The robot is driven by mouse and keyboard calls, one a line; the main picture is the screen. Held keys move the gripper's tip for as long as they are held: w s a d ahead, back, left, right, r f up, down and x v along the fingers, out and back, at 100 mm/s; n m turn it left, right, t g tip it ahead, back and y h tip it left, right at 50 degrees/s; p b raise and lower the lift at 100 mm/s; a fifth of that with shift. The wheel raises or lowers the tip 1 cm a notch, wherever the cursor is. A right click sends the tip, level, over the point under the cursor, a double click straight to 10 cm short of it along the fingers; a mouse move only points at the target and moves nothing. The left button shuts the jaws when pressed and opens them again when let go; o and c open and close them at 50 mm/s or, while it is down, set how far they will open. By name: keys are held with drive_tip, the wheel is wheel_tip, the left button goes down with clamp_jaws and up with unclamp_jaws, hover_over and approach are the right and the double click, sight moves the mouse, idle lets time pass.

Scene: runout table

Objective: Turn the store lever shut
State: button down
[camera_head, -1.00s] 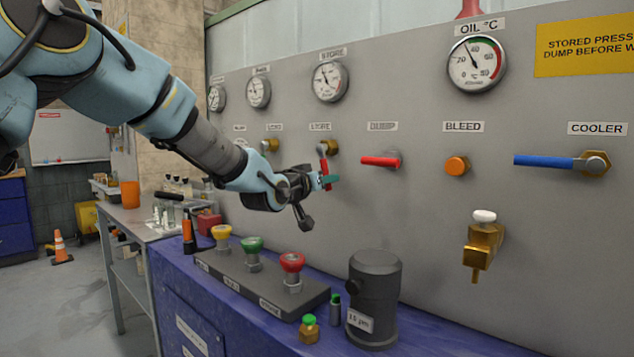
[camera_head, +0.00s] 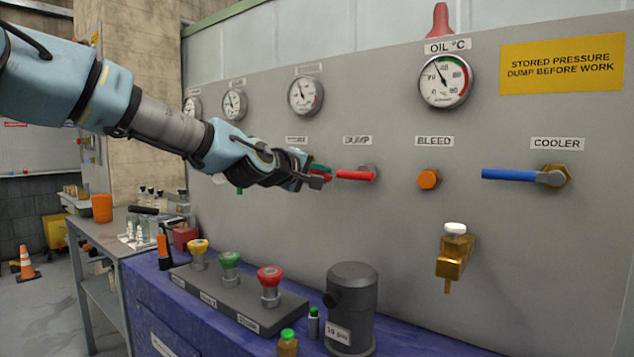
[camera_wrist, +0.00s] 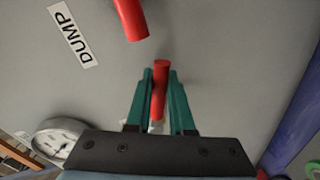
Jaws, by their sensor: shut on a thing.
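My gripper (camera_head: 321,173) is at the panel, just left of the red DUMP lever (camera_head: 356,175), in the head view. Its teal fingers also show in the wrist view (camera_wrist: 160,76), closed on the red store lever (camera_wrist: 159,92). The store lever lies lengthwise between the fingers, its free end near the fingertips and facing the DUMP lever (camera_wrist: 130,18). In the head view my gripper hides most of the store lever and its pivot. The DUMP lever lies about level, apart from my fingertips.
An orange BLEED knob (camera_head: 428,179) and blue COOLER lever (camera_head: 510,175) are farther right. Below stand a button box (camera_head: 238,300) with yellow, green and red buttons, and a dark grey canister (camera_head: 352,305).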

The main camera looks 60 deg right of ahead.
drive_tip(key=shift+s+r+n+g, duration=0.15)
drive_tip(key=shift+r+n+g, duration=0.25)
drive_tip(key=shift+r+n, duration=1.1)
drive_tip(key=shift+f, duration=0.15)
drive_tip(key=c, duration=0.8)
unclamp_jaws()
drive_tip(key=shift+w+a+r+b, duration=0.1)
drive_tip(key=shift+a+r+b, duration=0.35)
drive_tip(key=shift+a, duration=1.3)
drive_tip(key=shift+w+a+r+b, duration=0.15)
drive_tip(key=shift+a+b, duration=0.55)
drive_tip(key=shift+a, duration=1.1)
drive_tip(key=shift+w+a+r+b, duration=0.1)
drive_tip(key=shift+a+r+b, duration=0.4)
drive_tip(key=shift+a, duration=1.25)
drive_tip(key=shift+f, duration=0.1)
